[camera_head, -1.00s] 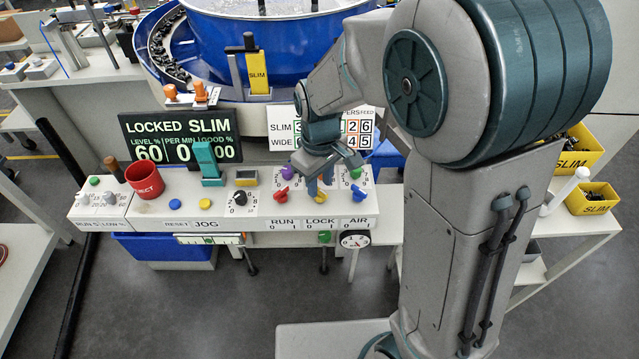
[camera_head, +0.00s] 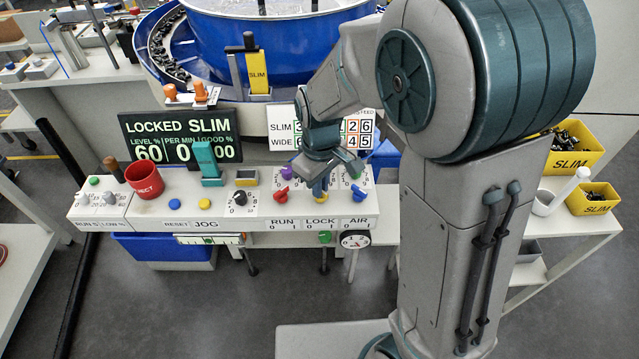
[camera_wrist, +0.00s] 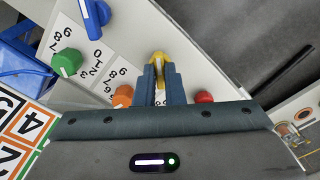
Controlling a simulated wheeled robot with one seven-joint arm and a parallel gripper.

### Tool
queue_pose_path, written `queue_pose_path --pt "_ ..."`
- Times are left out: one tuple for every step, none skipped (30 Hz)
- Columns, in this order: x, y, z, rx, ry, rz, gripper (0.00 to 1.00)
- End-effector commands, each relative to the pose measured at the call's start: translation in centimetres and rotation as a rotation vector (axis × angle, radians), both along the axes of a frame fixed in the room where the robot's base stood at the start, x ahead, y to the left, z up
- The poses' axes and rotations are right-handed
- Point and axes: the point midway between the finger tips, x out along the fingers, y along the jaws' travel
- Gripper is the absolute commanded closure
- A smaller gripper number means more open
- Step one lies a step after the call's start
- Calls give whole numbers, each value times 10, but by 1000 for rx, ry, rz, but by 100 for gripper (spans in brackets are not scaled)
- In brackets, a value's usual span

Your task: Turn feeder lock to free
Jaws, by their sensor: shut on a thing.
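The feeder lock is a yellow knob (camera_head: 320,197) above the LOCK label on the white control panel (camera_head: 150,212). In the wrist view the yellow knob (camera_wrist: 159,62) sits between the two blue fingers. My gripper (camera_wrist: 158,75) is shut on it, with the fingers on both sides of its handle. In the head view my gripper (camera_head: 322,188) comes down on the panel from above and partly hides the knob. The display (camera_head: 180,137) reads LOCKED SLIM. The knob's exact pointing angle is hard to tell.
A red RUN knob (camera_head: 281,195) stands left of the lock knob and a blue AIR knob (camera_head: 358,194) right of it. A green knob (camera_wrist: 67,62) and an orange knob (camera_wrist: 122,96) are close by. The red cup (camera_head: 143,180) stands at the panel's left.

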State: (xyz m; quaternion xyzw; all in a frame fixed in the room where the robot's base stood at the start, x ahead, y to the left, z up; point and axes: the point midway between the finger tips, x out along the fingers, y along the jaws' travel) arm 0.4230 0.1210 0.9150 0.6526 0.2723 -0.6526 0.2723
Motion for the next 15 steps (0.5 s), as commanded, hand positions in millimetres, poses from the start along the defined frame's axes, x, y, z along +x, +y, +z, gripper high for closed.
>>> queue_pose_path --pt "0 0 -1 0 0 18 100" --pt "0 0 -1 0 0 32 100" --pt "0 0 -1 1 1 53 100" --pt "0 0 -1 1 1 72 100" --pt "0 0 -1 1 1 91 100" --pt "0 0 -1 1 1 120 100" --pt "0 -1 -1 0 0 144 100" --pt "0 -1 -1 0 0 168 100" --pt "0 -1 -1 0 0 203 100" --pt "0 -1 -1 0 0 229 100" --pt "0 -1 -1 0 -1 258 100" --pt "0 -1 -1 1 -1 295 100" --pt "0 -1 -1 1 -1 323 100" --pt "0 0 -1 1 -1 353 100" --pt "0 -1 -1 1 -1 390 100"
